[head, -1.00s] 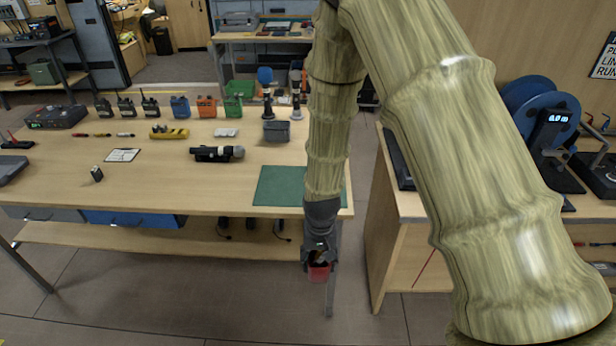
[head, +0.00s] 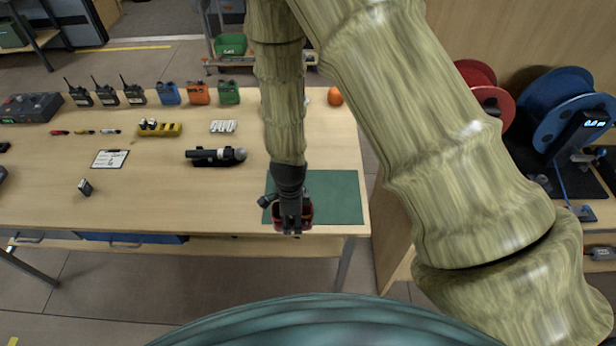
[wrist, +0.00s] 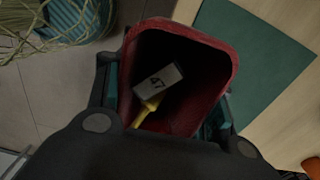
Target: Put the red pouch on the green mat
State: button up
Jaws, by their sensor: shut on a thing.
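The red pouch (head: 307,214) is held in my gripper (head: 292,222), by the table's front edge and the near-left corner of the green mat (head: 338,196). In the wrist view the pouch (wrist: 228,62) is open at the top, between the fingers of my gripper (wrist: 165,108). The mat (wrist: 250,60) shows beside the pouch, to the right. My gripper hides part of the pouch in the head view, and its height above the table is hard to tell.
The mat's visible surface is bare. A black device with a grey end (head: 216,157) lies left of the mat. An orange round thing (head: 334,96) is behind it. Radios (head: 133,93) and small coloured containers (head: 198,92) line the back. A side desk (head: 398,235) stands to the right.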

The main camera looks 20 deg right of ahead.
jog(key=shift+w+r, duration=0.15)
jog(key=shift+w, duration=0.1)
jog(key=shift+w+d+m, duration=0.15)
jog(key=shift+w+m, duration=0.1)
jog(key=shift+m, duration=0.05)
jog(key=b, duration=0.4)
send_over(322, 196)
jog(key=shift+w+f, duration=0.1)
jog(key=shift+f, duration=0.65)
notch_tip(322, 196, down, 4)
jog(key=b, duration=0.3)
jog(key=shift+r, duration=0.3)
jog(key=o, duration=1)
jog(key=shift+o, duration=0.2)
